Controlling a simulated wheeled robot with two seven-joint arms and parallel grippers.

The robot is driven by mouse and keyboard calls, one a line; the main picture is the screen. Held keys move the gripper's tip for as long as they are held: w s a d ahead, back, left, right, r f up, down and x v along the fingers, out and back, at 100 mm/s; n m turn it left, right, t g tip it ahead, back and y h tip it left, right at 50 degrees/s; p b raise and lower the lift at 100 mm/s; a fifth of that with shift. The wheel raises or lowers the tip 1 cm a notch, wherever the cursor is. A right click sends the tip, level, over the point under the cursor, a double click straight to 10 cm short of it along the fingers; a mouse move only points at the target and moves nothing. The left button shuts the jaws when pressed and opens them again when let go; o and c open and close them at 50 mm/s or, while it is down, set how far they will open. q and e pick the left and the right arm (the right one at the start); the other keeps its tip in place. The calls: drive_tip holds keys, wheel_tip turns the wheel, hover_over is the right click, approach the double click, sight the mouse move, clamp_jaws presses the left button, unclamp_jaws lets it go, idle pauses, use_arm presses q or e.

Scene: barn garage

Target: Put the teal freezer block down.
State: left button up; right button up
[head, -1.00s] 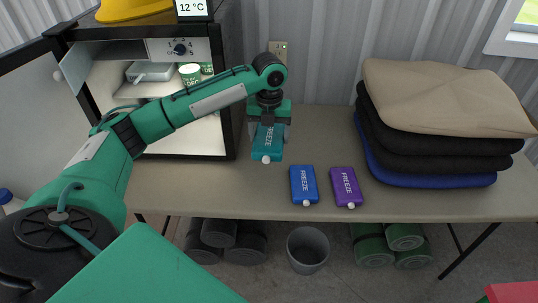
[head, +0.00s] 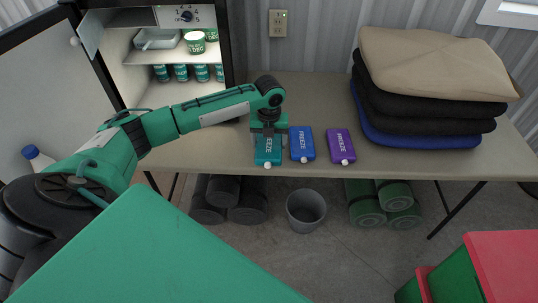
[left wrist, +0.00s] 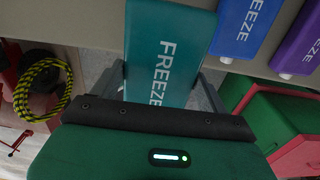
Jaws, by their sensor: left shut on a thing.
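The teal freezer block (head: 268,152) is in my left gripper (head: 269,137), at the front edge of the table, just left of the blue block. In the left wrist view the block (left wrist: 168,50) sits between the two fingers, its FREEZE label showing. My left gripper is shut on it. Whether the block touches the tabletop cannot be told. The blue freezer block (head: 302,145) and the purple freezer block (head: 341,147) lie on the table to its right. My right gripper is not in view.
The table (head: 220,150) has free room behind the blocks. A stack of folded cloths (head: 430,95) stands at the right. An open fridge (head: 228,45) with tubs is at the left. A bin (head: 306,210) and rolled mats (head: 380,205) are under the table.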

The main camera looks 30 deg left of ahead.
sight(269, 142)
use_arm(q)
wheel_tip(269, 142, down, 3)
drive_tip(key=shift+w+f, duration=0.1)
drive_tip(key=shift+f, duration=0.25)
wheel_tip(269, 142, down, 3)
drive_tip(key=shift+f, duration=0.45)
drive_tip(key=o, duration=1.2)
drive_tip(key=shift+f, duration=0.1)
drive_tip(key=shift+o, duration=0.4)
drive_tip(key=shift+r, duration=0.45)
wheel_tip(269, 142, up, 5)
drive_tip(key=shift+f, duration=0.1)
wheel_tip(269, 142, up, 6)
drive_tip(key=shift+f, duration=0.15)
drive_tip(key=shift+r, duration=0.45)
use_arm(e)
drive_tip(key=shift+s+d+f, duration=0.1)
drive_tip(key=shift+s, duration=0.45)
